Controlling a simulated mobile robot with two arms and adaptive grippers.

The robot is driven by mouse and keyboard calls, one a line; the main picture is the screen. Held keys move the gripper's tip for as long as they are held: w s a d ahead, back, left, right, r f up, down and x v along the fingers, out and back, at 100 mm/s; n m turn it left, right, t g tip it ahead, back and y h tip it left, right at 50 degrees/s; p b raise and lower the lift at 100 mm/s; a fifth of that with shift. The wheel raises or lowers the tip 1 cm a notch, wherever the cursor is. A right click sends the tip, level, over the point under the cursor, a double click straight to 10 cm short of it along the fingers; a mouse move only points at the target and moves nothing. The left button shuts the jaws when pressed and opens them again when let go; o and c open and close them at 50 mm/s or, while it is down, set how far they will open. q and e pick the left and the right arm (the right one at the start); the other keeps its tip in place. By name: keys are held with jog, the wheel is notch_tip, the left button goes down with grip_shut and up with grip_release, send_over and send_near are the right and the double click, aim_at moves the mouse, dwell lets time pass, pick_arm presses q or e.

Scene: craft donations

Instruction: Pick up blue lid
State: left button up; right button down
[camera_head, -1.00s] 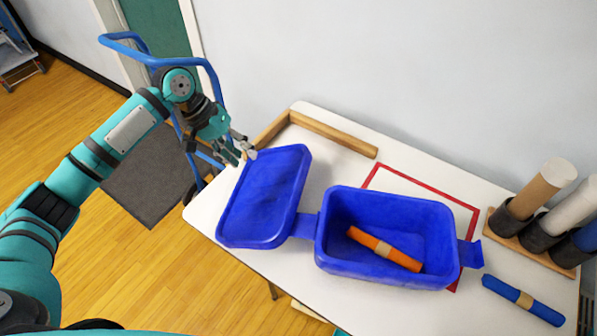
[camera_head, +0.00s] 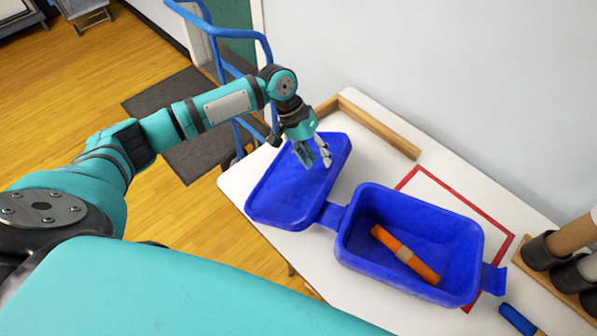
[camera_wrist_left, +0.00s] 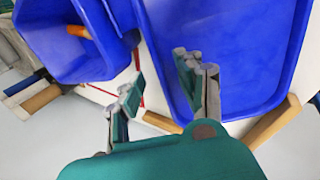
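The blue lid (camera_head: 280,195) lies open on the white table, joined to the blue box (camera_head: 455,275) by a short blue strap. My left gripper (camera_head: 318,163) hangs over the far part of the lid, its fingers apart and empty. In the left wrist view the gripper (camera_wrist_left: 165,85) has its fingers spread, one in front of the lid (camera_wrist_left: 240,45) and the other beside its edge. I cannot tell whether the fingers touch the lid. My right gripper is not in view.
An orange roll (camera_head: 404,254) lies inside the box. A wooden rail (camera_head: 380,128) runs along the table's back left corner. A red outline (camera_head: 465,203) is partly under the box. A blue hand truck (camera_head: 215,45) is behind my arm.

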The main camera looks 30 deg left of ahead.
aim_at(329, 174)
pick_arm(q)
jog(key=shift+d+f, duration=0.25)
jog(key=x, duration=0.2)
jog(key=p+x, duration=0.1)
jog(key=shift+w+d+f, duration=0.15)
jog(key=shift+d+f, duration=0.05)
jog(key=shift+d, duration=0.2)
jog(key=shift+d+f+p, duration=0.15)
jog(key=shift+f+p, duration=0.15)
jog(key=shift+f, duration=0.1)
grip_shut()
